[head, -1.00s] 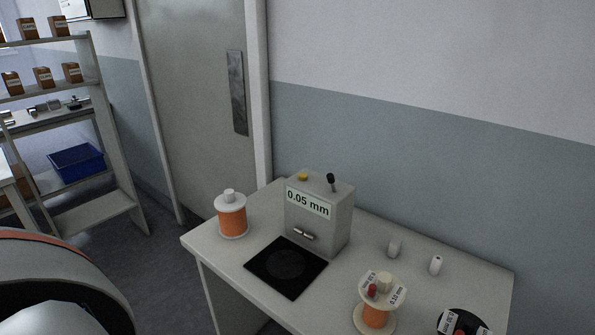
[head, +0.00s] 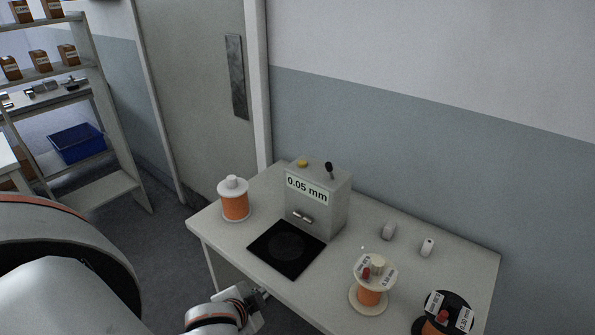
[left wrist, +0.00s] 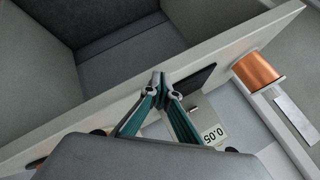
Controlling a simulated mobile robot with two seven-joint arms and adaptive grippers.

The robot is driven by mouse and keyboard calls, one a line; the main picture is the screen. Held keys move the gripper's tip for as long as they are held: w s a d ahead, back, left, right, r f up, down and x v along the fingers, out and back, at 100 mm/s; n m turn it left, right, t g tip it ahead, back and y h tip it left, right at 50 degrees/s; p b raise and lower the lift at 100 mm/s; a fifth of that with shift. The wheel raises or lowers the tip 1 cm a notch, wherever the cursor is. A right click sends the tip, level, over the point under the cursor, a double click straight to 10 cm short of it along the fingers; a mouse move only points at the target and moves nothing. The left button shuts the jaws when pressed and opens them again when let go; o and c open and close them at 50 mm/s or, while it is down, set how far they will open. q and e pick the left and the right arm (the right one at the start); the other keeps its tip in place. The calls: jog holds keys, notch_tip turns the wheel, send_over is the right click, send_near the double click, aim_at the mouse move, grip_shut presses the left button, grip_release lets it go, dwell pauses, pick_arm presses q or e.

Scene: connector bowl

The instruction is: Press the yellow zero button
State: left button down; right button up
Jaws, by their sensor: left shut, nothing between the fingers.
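The yellow button (head: 303,163) sits on top of the grey gauge box (head: 330,210), at its left rear. The box's display (head: 307,190) reads 0.05 mm, and a dark-knobbed lever (head: 329,168) stands beside the button. My left gripper (head: 266,294) is low at the table's front edge, in front of the box and well below the button. In the left wrist view its fingertips (left wrist: 159,84) meet, shut and empty. The display (left wrist: 212,134) also shows there, partly covered by the gripper; I cannot make out the button in that view. My right gripper is not in view.
A black pad (head: 286,247) lies before the box on the white table (head: 225,243). An orange spool (head: 235,203) stands left of the box. Two more spools, one pale (head: 369,292) and one black-flanged (head: 461,306), and two small white cylinders are to the right.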

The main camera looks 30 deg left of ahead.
pick_arm(q)
jog(key=w+a+r+n+t+h, duration=0.2)
jog(key=w+a+r+n+t, duration=0.1)
jog(key=w+r, duration=0.7)
jog(key=w+a+r+n+t+h, duration=0.2)
jog(key=w+a+r, duration=0.4)
jog(key=r, duration=1.1)
jog(key=w+t, duration=0.1)
jog(key=w, duration=0.3)
jog(key=shift+a+n+t, duration=0.25)
jog(key=shift+n+t, duration=0.05)
jog(key=shift+n, duration=0.1)
jog(key=shift+w, duration=0.1)
jog(key=p, duration=0.1)
send_over(297, 169)
jog(key=shift+s+f, duration=0.2)
jog(key=shift+f, duration=0.85)
jog(key=f, duration=0.3)
jog(key=shift+w, duration=0.3)
jog(key=shift+f, duration=0.65)
jog(key=shift+f, duration=0.1)
